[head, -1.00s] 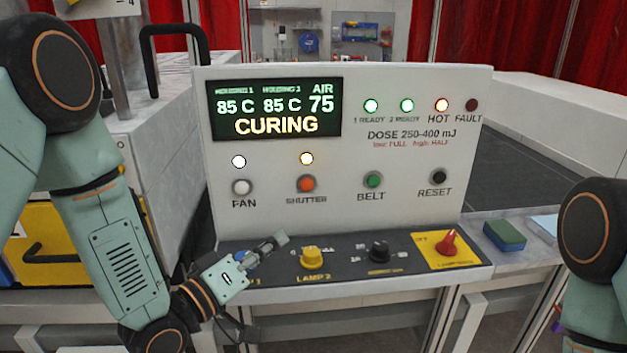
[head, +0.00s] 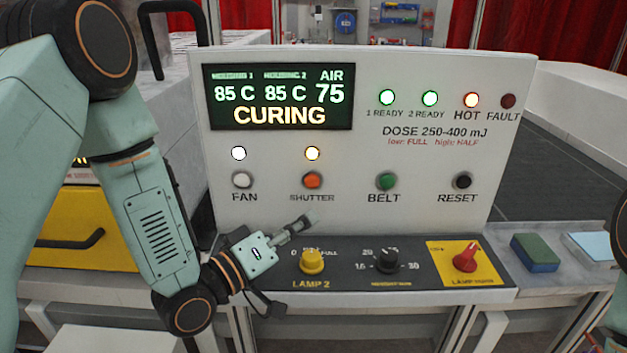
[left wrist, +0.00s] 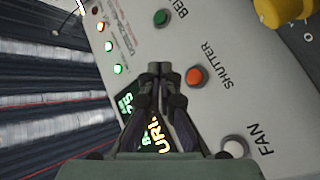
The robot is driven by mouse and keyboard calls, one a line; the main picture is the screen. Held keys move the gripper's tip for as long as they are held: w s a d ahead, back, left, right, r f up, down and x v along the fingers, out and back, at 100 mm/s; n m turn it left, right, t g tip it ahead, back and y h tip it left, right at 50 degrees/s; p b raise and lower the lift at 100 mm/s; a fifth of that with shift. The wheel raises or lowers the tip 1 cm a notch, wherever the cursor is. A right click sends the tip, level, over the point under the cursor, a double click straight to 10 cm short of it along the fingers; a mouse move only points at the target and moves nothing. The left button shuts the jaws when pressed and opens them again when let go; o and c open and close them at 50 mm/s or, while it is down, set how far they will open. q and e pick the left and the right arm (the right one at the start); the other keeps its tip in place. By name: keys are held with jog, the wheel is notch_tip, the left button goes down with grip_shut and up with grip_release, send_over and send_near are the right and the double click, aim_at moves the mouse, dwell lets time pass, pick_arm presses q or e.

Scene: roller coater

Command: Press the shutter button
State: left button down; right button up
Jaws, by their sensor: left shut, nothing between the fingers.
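The orange shutter button (head: 313,180) sits on the white control panel (head: 430,225), above its SHUTTER label and below a lit amber lamp (head: 312,153). The display (head: 280,97) reads CURING. My left gripper (head: 312,219) is shut and empty, below the shutter button in the head view and in front of the panel. In the left wrist view the shut fingertips (left wrist: 160,68) appear beside the shutter button (left wrist: 196,77), with a gap in the picture. I cannot tell the depth between fingertips and panel. My right gripper is out of view.
The fan button (head: 242,180), belt button (head: 387,181) and reset button (head: 462,181) share the row. Below, the yellow lamp 2 knob (head: 312,261), black knob (head: 387,261) and red switch (head: 466,257) stand up from the sloped console. A green-blue sponge (head: 535,252) lies right.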

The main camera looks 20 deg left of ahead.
aim_at(312, 181)
pick_arm(q)
jog(key=w, duration=0.3)
jog(key=w+a, duration=0.1)
jog(key=w, duration=0.2)
jog(key=w+a, duration=0.1)
jog(key=w, duration=0.2)
jog(key=shift+w+f+b, duration=0.1)
jog(key=shift+f+b, duration=0.1)
jog(key=shift+b, duration=0.15)
dwell(0.4)
jog(key=shift+s+a+r, duration=0.1)
jog(key=shift+s+r, duration=0.05)
jog(key=shift+s, duration=0.1)
jog(key=shift+w, duration=0.2)
jog(key=shift+a, duration=0.1)
dwell(0.4)
jog(key=shift+w, duration=0.3)
dwell(0.3)
